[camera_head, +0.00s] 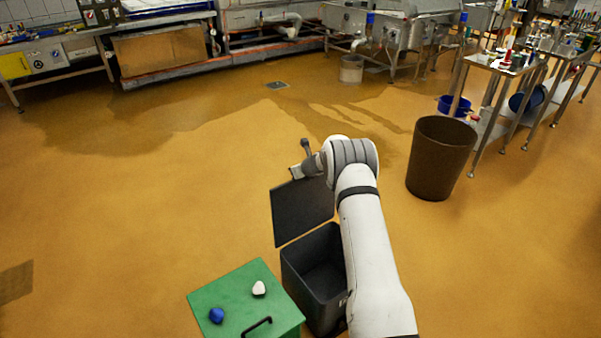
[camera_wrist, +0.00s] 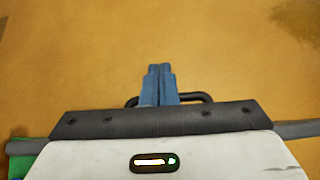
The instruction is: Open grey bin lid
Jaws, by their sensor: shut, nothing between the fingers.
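The grey bin (camera_head: 318,268) stands at the bottom centre of the head view, with its dark inside showing. Its grey lid (camera_head: 302,212) is swung up and stands raised at the bin's far side. My arm reaches over the bin, and its end is at the lid's upper edge. In the wrist view my gripper (camera_wrist: 160,68) is shut, its blue fingertips together with nothing between them. A dark handle loop (camera_wrist: 203,97) shows behind the fingers. I cannot tell whether they touch it.
A green-lidded bin (camera_head: 235,290) stands left of the grey bin, with a blue piece (camera_head: 216,315) and a white piece (camera_head: 259,288) on top. A brown bin (camera_head: 440,160) stands to the right. Open floor lies ahead and left.

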